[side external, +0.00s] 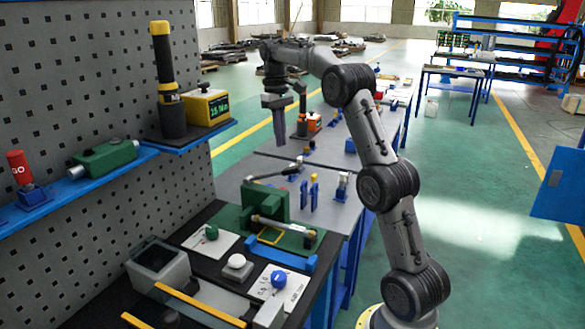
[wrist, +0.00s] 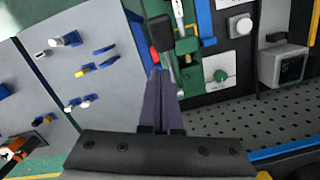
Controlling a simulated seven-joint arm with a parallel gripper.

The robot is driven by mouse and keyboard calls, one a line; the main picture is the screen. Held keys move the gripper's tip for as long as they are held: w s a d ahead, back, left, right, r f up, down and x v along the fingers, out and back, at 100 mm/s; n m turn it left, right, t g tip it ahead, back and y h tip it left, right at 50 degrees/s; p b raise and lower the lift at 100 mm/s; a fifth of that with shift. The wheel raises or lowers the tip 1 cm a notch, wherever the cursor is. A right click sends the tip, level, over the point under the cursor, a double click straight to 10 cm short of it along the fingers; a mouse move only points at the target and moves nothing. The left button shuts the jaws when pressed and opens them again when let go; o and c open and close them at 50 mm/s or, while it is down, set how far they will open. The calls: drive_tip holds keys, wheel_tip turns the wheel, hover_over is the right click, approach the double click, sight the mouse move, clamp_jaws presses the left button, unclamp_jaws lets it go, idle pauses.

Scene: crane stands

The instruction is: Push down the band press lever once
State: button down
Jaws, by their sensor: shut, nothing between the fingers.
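A green press-like block (side external: 264,203) stands on the bench on a green base plate. A long grey lever arm (side external: 270,175) lies behind and above it, slightly tilted. I cannot tell for sure that this arm is the band press lever. My gripper (side external: 281,142) is shut and empty, fingers pointing down, in the air above and apart from the lever arm. In the wrist view my purple fingers (wrist: 161,72) are together, their tips just below a red knob (wrist: 154,53) beside a dark grey part. The green press parts (wrist: 187,44) show to their right.
A white button (side external: 237,262), a green knob (side external: 211,233) and a blue knob (side external: 279,279) sit on panels in front. Blue upright pegs (side external: 309,192) stand to the right. A pegboard wall (side external: 85,70) with a blue shelf (side external: 80,187) bounds the left.

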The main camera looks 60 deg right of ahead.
wheel_tip(320, 180, up, 6)
drive_tip(key=shift+w, duration=0.25)
drive_tip(key=shift+d, duration=0.1)
idle(0.8)
